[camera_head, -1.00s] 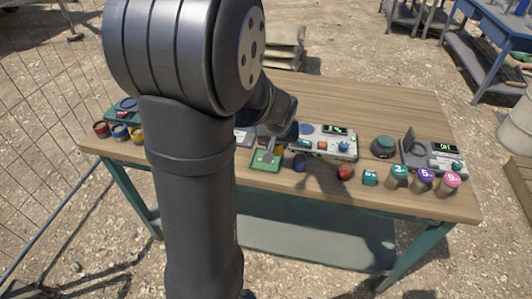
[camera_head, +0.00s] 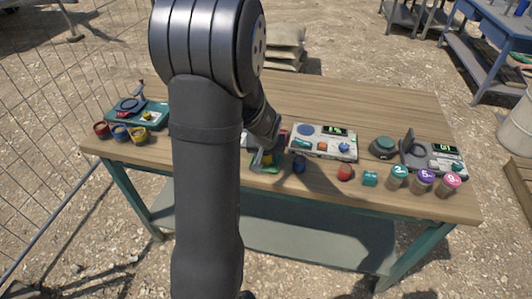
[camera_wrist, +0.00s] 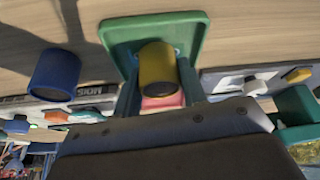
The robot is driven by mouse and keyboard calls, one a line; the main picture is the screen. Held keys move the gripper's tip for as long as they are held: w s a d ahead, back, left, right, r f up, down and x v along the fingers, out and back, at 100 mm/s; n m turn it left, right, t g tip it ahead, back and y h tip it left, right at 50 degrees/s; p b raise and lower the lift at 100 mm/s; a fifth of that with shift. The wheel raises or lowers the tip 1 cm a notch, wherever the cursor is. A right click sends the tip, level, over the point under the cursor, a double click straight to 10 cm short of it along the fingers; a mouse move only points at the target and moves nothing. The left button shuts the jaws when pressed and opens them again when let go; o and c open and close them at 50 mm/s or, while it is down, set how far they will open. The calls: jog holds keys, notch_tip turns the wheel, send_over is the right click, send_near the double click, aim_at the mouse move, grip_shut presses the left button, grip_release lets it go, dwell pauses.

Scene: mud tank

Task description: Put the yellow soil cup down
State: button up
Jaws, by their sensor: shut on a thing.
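The yellow soil cup (camera_wrist: 157,68) is between the jaws of my gripper in the wrist view, over a green tray (camera_wrist: 195,27). My gripper (camera_head: 263,161) is shut on the cup. In the head view the gripper is low over the near middle of the table and covers most of the green tray (camera_head: 271,169). I cannot tell whether the cup's base touches the tray. A blue cup (camera_wrist: 55,75) stands beside the tray; it also shows in the head view (camera_head: 299,164).
A console with a display (camera_head: 323,142) stands behind the blue cup. Small red, blue and yellow pots (camera_head: 139,135) stand at left. The table's back is clear.

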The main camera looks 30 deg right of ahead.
jog(key=o, duration=0.8)
jog(key=v, duration=1.2)
jog(key=shift+d+r, duration=0.1)
jog(key=shift+r, duration=0.05)
jog(key=x, duration=1.2)
